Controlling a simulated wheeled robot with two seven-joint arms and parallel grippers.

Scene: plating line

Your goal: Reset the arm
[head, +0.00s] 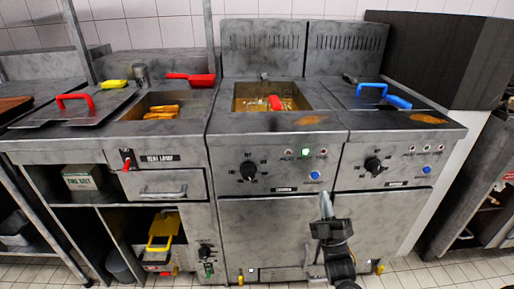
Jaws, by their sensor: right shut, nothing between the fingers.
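My right gripper (326,206) shows in the lower middle of the head view, in front of the fryer's lower door. It points up, its fingers are together and it holds nothing. Its dark wrist and arm come up from the bottom edge of the picture. My left gripper is not in view.
The fryer (287,209) has an open vat with a red-handled basket (275,102). To its right is a vat with a blue-handled lid (372,89). To the left is a tray of fries (161,112) and a red-handled lid (74,102). A yellow-handled item (161,240) sits on the lower shelf.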

